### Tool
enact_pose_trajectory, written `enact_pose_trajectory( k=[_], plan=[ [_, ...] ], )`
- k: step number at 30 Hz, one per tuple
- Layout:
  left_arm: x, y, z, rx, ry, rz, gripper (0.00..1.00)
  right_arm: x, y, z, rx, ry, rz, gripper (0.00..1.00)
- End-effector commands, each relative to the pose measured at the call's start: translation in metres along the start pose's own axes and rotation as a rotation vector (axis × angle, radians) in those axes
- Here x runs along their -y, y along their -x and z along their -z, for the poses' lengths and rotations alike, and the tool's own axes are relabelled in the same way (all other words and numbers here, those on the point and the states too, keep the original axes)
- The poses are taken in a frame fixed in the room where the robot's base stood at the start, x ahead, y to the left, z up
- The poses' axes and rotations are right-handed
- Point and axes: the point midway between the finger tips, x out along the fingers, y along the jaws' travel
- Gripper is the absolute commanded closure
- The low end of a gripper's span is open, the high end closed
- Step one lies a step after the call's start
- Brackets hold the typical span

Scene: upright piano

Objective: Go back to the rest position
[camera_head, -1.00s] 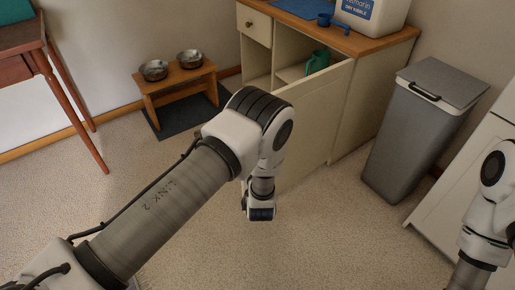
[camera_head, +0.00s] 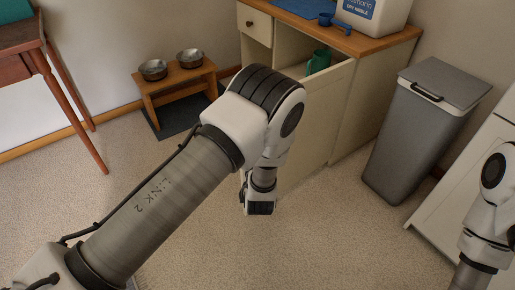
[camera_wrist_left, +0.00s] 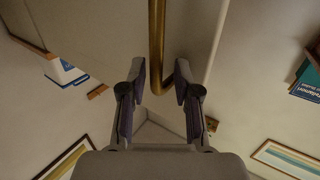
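My left arm (camera_head: 160,200) reaches across the middle of the head view, bent at the elbow, with its wrist (camera_head: 260,195) low in front of the cream cabinet (camera_head: 325,115). The left gripper's fingers are hidden in the head view. In the left wrist view the left gripper (camera_wrist_left: 160,78) has its two fingers spread apart. A brass bar (camera_wrist_left: 157,35) runs down between the fingertips; I see no finger closed on it. Part of my right arm (camera_head: 490,205) shows at the right edge; its gripper is out of the picture.
The cabinet has an open pull-out with a green jug (camera_head: 319,62) inside. A grey bin (camera_head: 420,130) stands to its right. A wooden stand with metal bowls (camera_head: 153,69) is at the back left. A brown table (camera_head: 45,60) is at far left. Carpet is clear around.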

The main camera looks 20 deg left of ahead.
Motion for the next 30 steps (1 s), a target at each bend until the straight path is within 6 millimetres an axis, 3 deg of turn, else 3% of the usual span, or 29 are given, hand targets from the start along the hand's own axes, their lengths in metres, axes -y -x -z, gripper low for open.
enact_pose_trajectory(
  k=[1,6,20,23,26,29,30],
  plan=[
    [-0.003,-0.005,0.035,-0.059,0.012,0.001,0.63,0.0,0.002,0.0,0.0,0.0,0.0,0.0],
    [-0.003,-0.005,0.062,-0.062,0.013,0.002,0.63,0.0,0.003,0.0,0.0,0.0,0.0,0.0],
    [-0.002,-0.003,0.06,-0.049,0.011,0.002,0.63,0.0,0.002,0.0,0.0,0.0,0.0,0.0],
    [0.006,-0.002,0.044,-0.022,0.007,0.016,0.63,0.0,0.002,0.0,0.0,0.0,0.0,0.0],
    [0.042,0.003,0.007,0.063,-0.008,0.07,0.63,0.0,0.002,0.0,0.0,0.0,0.0,0.0],
    [0.087,0.03,-0.056,0.267,-0.056,0.081,0.63,0.0,0.002,0.0,0.0,0.0,0.0,0.0],
    [0.102,0.048,-0.085,0.378,-0.078,0.071,0.63,0.0,0.002,0.0,0.0,0.0,0.0,0.0]
  ],
)
